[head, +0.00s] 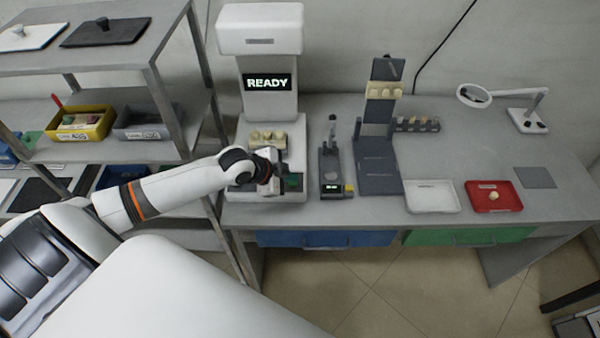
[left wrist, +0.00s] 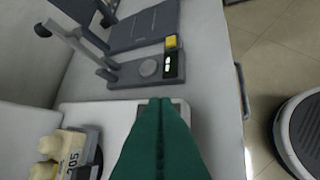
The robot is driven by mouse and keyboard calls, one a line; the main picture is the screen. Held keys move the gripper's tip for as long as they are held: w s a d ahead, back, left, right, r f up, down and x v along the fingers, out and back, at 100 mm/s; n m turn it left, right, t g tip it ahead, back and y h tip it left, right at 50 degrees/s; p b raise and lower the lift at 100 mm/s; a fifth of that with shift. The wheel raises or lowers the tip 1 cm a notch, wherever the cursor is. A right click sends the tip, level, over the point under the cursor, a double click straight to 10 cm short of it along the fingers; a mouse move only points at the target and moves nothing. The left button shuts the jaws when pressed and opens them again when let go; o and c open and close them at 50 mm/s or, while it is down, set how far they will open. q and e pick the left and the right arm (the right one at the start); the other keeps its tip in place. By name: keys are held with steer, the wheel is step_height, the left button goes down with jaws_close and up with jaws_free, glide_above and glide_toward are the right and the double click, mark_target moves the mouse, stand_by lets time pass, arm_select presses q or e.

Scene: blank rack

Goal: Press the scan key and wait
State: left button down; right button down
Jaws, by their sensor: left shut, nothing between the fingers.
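The white scanner (head: 270,110) stands on the bench with a screen (head: 267,83) reading READY. A row of cream blanks (head: 266,138) sits in it; they also show in the left wrist view (left wrist: 70,150). My left gripper (head: 292,182) is over the front of the scanner's base, its green fingers shut and empty. In the left wrist view the fingers (left wrist: 160,104) point at a small dark panel on the white base (left wrist: 105,115). The fingers cover most of that panel. I cannot make out the scan key or whether they touch it. My right gripper is out of view.
A dark gauge (head: 332,170) with a small display and a dark stand (head: 378,170) are right of the scanner. Farther right are a white tray (head: 432,197), a red tray (head: 494,197) and a magnifier lamp (head: 474,95). A grey shelf rack (head: 165,90) stands left.

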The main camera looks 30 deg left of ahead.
arm_select(q)
step_height(320, 180, up, 5)
steer(key=w+a+m, duration=0.1)
steer(key=w, duration=0.1)
steer(key=shift+w+a, duration=0.4)
steer(key=shift+s, duration=0.1)
steer(key=b, duration=0.7)
glide_above(289, 184)
step_height(289, 184, down, 7)
steer(key=shift+f, duration=0.95)
